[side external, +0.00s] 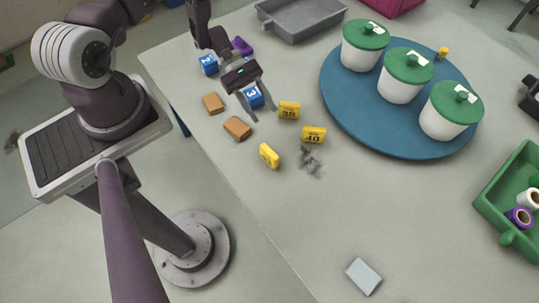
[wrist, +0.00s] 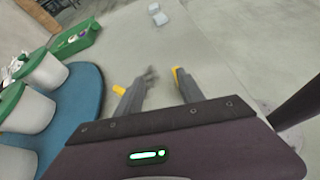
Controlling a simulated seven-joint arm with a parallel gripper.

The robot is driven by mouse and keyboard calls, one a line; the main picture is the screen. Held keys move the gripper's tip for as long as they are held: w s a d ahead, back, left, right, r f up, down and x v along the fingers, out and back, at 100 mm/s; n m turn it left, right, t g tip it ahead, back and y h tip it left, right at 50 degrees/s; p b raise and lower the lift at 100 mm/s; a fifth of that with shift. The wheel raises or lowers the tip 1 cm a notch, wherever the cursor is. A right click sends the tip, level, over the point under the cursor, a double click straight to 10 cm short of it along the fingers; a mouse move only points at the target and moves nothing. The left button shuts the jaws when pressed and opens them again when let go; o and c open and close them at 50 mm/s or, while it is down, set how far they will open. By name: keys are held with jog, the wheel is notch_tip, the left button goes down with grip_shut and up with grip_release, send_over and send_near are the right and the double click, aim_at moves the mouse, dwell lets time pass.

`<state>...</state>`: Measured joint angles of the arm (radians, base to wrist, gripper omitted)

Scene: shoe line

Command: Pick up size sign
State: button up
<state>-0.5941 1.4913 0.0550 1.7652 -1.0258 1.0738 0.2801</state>
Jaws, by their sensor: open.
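Several small yellow size signs stand on the table in the side external view: one (side external: 289,110) that seems to read 39, one (side external: 313,135) reading 40, and one (side external: 269,156) turned partly away. A blue block (side external: 254,97) marked 3 shows between my gripper's fingers in the side external view. My gripper (side external: 265,113) is open, left of the 39 sign; its exact height is hard to tell. In the wrist view nothing shows gripped between the fingertips (wrist: 158,90). Yellow pieces show by the left fingertip (wrist: 119,90) and right fingertip (wrist: 175,76), partly hidden.
Brown blocks (side external: 237,128) and another blue block (side external: 208,65) lie near the left table edge. A round blue mat (side external: 345,128) bears white pots with green lids (side external: 407,66). A green crate (side external: 508,190) is at right. Grey scraps (side external: 309,160) lie past the signs. The front table is mostly clear.

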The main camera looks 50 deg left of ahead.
aim_at(266, 147)
jog(key=s+f+n, duration=0.1)
jog(key=f, duration=0.1)
jog(key=s+d+f+t, duration=0.1)
jog(key=f, duration=0.1)
jog(key=s+f+n+h, duration=0.1)
jog(key=f, duration=0.2)
jog(key=shift+s+d+n, duration=0.3)
jog(key=shift+d, duration=0.1)
jog(key=x, duration=0.6)
jog(key=shift+d+f, duration=0.3)
jog(key=shift+f, duration=0.1)
grip_shut()
